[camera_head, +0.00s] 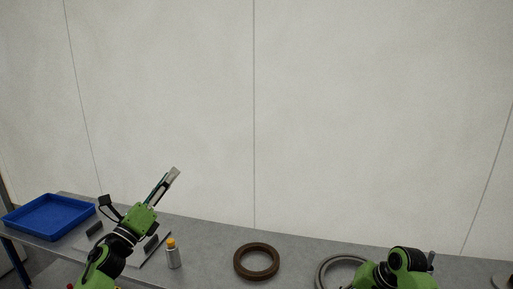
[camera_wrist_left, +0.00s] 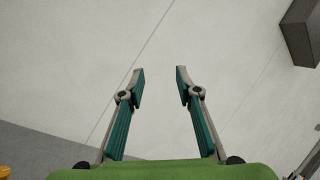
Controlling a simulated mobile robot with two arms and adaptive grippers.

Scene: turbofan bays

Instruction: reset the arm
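My left arm comes in from the lower left in the head view, with its gripper (camera_head: 174,172) raised above the table and pointing up and to the right. In the left wrist view the left gripper (camera_wrist_left: 160,78) has its two fingers apart, with nothing between them and the pale wall behind. My right arm (camera_head: 400,268) shows at the lower right of the head view as green and black links. Its fingers cannot be made out there.
A grey table (camera_head: 210,258) runs along the pale wall (camera_head: 330,110). On it are a blue tray (camera_head: 48,232) at the left, a silver bottle with an orange cap (camera_head: 173,254), a brown ring (camera_head: 238,264) and a grey ring (camera_head: 322,272) partly behind my right arm.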

